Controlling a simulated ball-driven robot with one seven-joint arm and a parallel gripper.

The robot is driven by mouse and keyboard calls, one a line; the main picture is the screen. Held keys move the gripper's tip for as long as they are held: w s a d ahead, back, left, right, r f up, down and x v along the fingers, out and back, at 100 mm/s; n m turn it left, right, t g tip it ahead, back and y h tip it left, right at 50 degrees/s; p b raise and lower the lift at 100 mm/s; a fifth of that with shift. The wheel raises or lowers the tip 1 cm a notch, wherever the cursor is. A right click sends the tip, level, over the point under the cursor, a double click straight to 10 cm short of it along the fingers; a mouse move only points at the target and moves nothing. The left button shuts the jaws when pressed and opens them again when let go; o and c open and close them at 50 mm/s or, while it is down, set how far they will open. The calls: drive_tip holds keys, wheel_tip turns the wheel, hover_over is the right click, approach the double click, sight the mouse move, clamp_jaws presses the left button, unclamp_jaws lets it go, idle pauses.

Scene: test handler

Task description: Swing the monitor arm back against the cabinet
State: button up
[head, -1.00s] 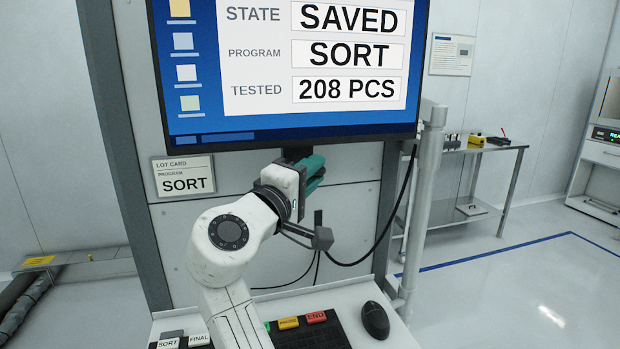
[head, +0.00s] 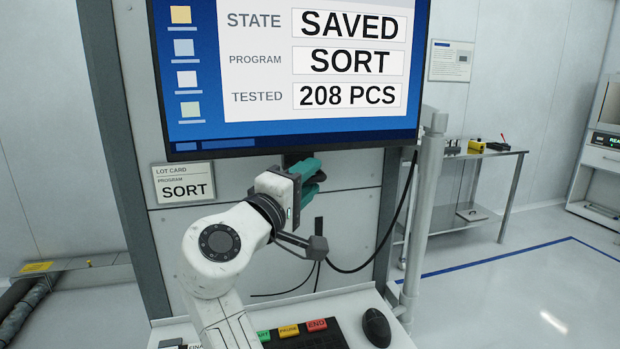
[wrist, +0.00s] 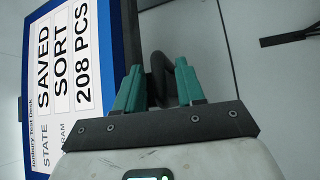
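The monitor (head: 290,152) fills the top of the head view, its blue screen reading SAVED, SORT and 208 PCS. It also shows at the left of the wrist view (wrist: 132,30). A dark handle (head: 297,156) hangs under its lower edge; it looks like a black loop in the wrist view (wrist: 160,66). My gripper (head: 318,174) is just below the monitor, teal fingers spread apart. In the wrist view my gripper (wrist: 160,76) has the handle between or just beyond its fingertips; contact is unclear. A grey post (head: 427,180) stands at the monitor's right. The arm's mount behind the screen is hidden.
A cabinet panel (head: 345,215) with dark uprights stands behind, bearing a lot card (head: 183,183) reading SORT. Below are a shelf with coloured keys (head: 289,329) and a mouse (head: 376,327). A black cable (head: 385,250) hangs at right. A steel bench (head: 490,152) and clear floor lie beyond.

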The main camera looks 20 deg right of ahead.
drive_tip(key=v, duration=0.9)
drive_tip(key=shift+s+a+b, duration=0.2)
drive_tip(key=shift+a+b, duration=0.05)
drive_tip(key=shift+b, duration=0.2)
drive_tip(key=shift+f, duration=0.15)
drive_tip(key=s+d+f+m+g+y+p, duration=0.1)
drive_tip(key=s+d+f+g+y, duration=0.15)
drive_tip(key=d+f, duration=0.6)
drive_tip(key=s+d+f+m+g+y+p, duration=0.15)
drive_tip(key=s+d+f, duration=0.3)
drive_tip(key=f, duration=0.75)
drive_tip(key=s+d+f+m+g+y, duration=0.1)
drive_tip(key=s+d+f+g+y, duration=0.15)
drive_tip(key=d+f, duration=0.6)
drive_tip(key=s+f+m+g+y, duration=0.1)
drive_tip(key=s+f, duration=0.3)
drive_tip(key=s, duration=0.5)
drive_tip(key=s+f+m+g+y+p, duration=0.1)
drive_tip(key=s+f+g+y, duration=0.2)
drive_tip(key=s, duration=0.6)
drive_tip(key=s+f+m+g+y+p, duration=0.1)
drive_tip(key=s+f+m+g+y, duration=0.1)
drive_tip(key=s+f, duration=0.5)
drive_tip(key=shift+s+a+f+y, duration=0.25)
drive_tip(key=shift+s+a+y, duration=0.3)
drive_tip(key=shift+s, duration=0.6)
